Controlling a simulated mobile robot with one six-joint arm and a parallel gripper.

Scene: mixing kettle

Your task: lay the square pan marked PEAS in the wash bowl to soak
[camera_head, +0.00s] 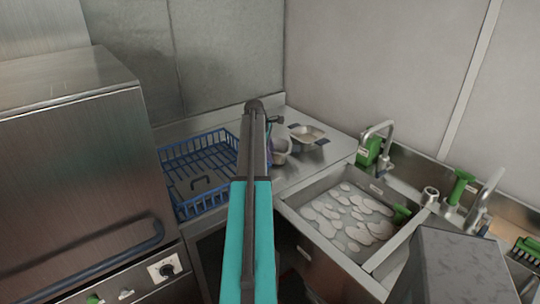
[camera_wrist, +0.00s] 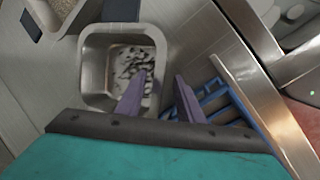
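In the wrist view a square metal pan (camera_wrist: 91,72) with dark residue inside stands under my gripper (camera_wrist: 160,93). The purple fingers are apart. The left finger overlaps the inside of the pan; the right one is outside its right wall. I cannot tell how deep they reach. No PEAS mark is readable. In the head view a metal pan (camera_head: 282,152) is partly hidden behind my teal arm, and a second pan (camera_head: 308,132) stands behind it to the right. The wash bowl (camera_head: 330,252) is a sink of water with pale suds, right of my arm.
A blue wire rack (camera_head: 185,150) stands on the counter left of my arm; it also shows in the wrist view (camera_wrist: 205,100). A large steel machine (camera_head: 75,170) fills the left.

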